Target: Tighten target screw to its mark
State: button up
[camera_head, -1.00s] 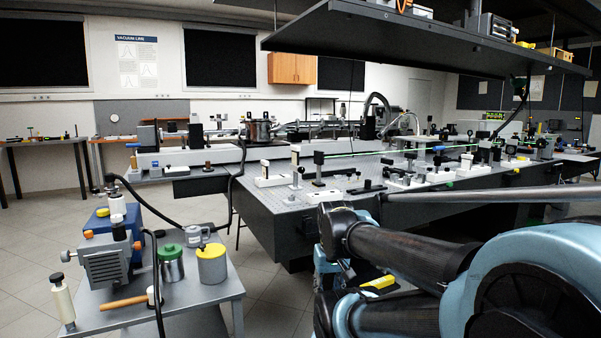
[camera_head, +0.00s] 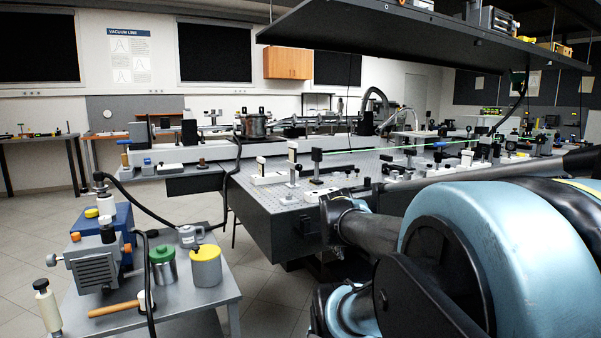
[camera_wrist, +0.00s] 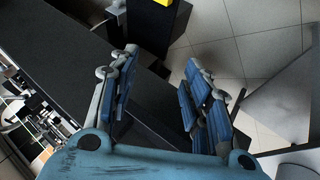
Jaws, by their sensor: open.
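My gripper (camera_wrist: 162,68) shows in the wrist view. Its two blue-padded fingers are apart, with nothing between them. Behind them are the dark side of a table and the tiled floor. In the head view my arm covers the lower right, and I cannot make out the gripper there. The optical table (camera_head: 262,208) carries several small mounts and posts, and a green beam runs above its far part. I cannot pick out the target screw or its mark in either view; the mounts are too small, and part of the table is hidden by my arm.
A dark shelf (camera_head: 420,38) overhangs the table. Floor between cart and table is clear.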

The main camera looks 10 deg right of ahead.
aim_at(300, 168)
jog(key=w+d+r+n+t+h, duration=0.1)
jog(key=w+d+r+n+t, duration=0.2)
jog(key=w+r+n+t, duration=0.35)
jog(key=w+d+r+n+t+h, duration=0.1)
jog(key=w+d+r+n+t, duration=0.25)
jog(key=w+r+n, duration=0.65)
jog(key=a+n+y, duration=0.3)
jog(key=n, duration=0.3)
jog(key=a+r+n+y, duration=0.1)
jog(key=a+n+y, duration=0.2)
jog(key=n, duration=0.4)
jog(key=s+a+n+y, duration=0.1)
jog(key=a+n+y, duration=0.2)
jog(key=n, duration=0.3)
jog(key=shift+a+r+n+y, duration=0.2)
jog(key=shift+a+n+y, duration=0.15)
jog(key=shift+y, duration=0.55)
jog(key=shift+a+f+n, duration=0.1)
jog(key=shift+f+n, duration=0.1)
jog(key=shift+n, duration=0.1)
jog(key=shift+w+a+f+y, duration=0.1)
jog(key=shift+w+a+y, duration=0.15)
jog(key=shift+y, duration=0.05)
jog(key=x, duration=1.6)
jog(key=shift+w, duration=0.35)
jog(key=shift+c, duration=0.5)
grip_shut()
